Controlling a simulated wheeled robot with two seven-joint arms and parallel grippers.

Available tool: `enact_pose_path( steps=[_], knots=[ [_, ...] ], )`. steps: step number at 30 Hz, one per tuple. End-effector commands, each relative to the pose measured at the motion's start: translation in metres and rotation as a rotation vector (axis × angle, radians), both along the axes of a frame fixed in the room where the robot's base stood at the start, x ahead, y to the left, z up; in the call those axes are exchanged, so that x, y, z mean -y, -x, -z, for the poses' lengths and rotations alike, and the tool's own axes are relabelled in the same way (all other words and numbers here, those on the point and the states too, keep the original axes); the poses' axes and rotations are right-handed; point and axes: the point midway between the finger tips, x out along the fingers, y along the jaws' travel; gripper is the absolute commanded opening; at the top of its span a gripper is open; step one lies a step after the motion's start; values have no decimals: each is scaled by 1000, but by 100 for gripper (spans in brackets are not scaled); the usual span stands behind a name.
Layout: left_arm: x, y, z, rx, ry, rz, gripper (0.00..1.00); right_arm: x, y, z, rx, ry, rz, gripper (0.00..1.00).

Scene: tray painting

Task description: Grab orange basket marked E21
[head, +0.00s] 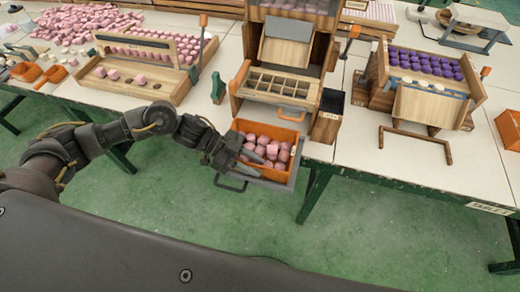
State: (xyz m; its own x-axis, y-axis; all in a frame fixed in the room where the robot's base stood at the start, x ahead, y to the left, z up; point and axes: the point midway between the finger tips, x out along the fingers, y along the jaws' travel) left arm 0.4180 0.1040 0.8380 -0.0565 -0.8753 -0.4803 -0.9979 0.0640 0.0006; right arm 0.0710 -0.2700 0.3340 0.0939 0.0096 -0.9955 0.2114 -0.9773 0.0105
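An orange basket (275,130) full of pink pieces sits in a pulled-out grey tray (262,181) at the front of the wooden cabinet in the middle. A small pale label shows on its right side, but I cannot read it. My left gripper (246,162) is at the basket's left side, with its dark fingers over or against the left rim. I cannot tell whether the fingers are apart or closed on the rim. My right gripper is not in view.
Another orange basket (511,128) is cut off at the right edge. The wooden cabinet (290,50) rises behind the tray. A wooden rack with purple pieces (425,62) stands to the right, and a wooden box with pink pieces (150,52) to the left. Green floor (340,235) is clear in front.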

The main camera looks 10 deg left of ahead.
Motion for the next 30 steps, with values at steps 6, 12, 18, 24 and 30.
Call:
enact_pose_path(
  steps=[6,12,18,24,30],
  knots=[
    [0,0,0,0,0,0,25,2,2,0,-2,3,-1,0],
    [0,0,0,0,0,0,0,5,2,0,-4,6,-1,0],
    [0,0,0,1,1,0,0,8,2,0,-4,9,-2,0],
    [0,-1,-1,3,2,1,0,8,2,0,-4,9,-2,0],
    [0,-1,-7,4,3,0,0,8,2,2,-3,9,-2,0]
  ],
)
